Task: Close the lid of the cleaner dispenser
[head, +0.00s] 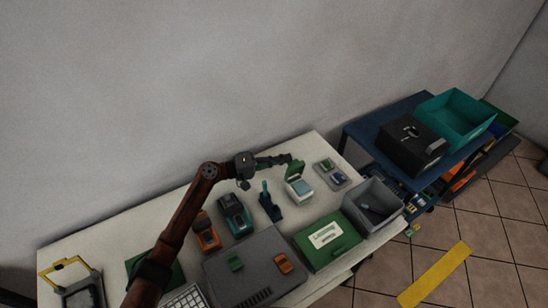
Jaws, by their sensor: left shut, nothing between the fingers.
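The cleaner dispenser (300,189) is a small pale box with a light-blue top, standing on the white table towards the back right. Its green lid (295,171) is open and stands up at the back edge of the box. My left gripper (288,158) is shut and empty, reaching from the left to the top of the raised lid. I cannot tell whether its fingertips touch the lid. My right gripper is not in view.
A dark phone-like stand (268,203) and a teal-and-black device (235,214) stand left of the dispenser. A small grey tray (330,173) lies to its right. A green labelled box (327,239) and a grey bin (373,208) are in front. A wall rises behind the table.

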